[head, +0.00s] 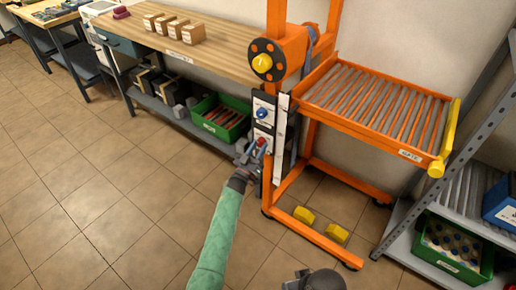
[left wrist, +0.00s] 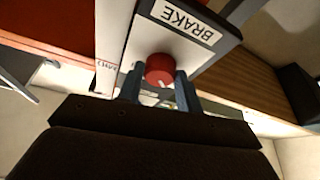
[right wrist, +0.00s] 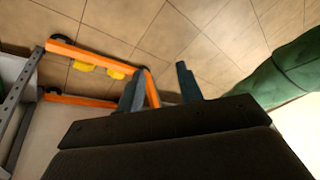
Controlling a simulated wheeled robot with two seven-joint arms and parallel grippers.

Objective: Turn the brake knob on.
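The brake knob (head: 262,141) is red and sits on the lower white plate of the orange lift's post. In the left wrist view the red knob (left wrist: 160,68) shows on a white plate with a BRAKE label (left wrist: 183,21), seen upside down. My left gripper (head: 249,158) is at the knob. Its two fingers (left wrist: 160,88) stand apart, one on each side of the knob's near part; I cannot tell whether they touch it. The knob's setting is not clear. My right gripper (right wrist: 158,88) is open and empty, low over the floor.
A blue knob (head: 262,113) sits on the plate above. The orange lift carries a roller platform (head: 375,100) with a yellow handle at right. A workbench (head: 215,50) with boxes and a green crate (head: 220,117) stands left. A grey rack (head: 405,235) is at right. Floor at left is clear.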

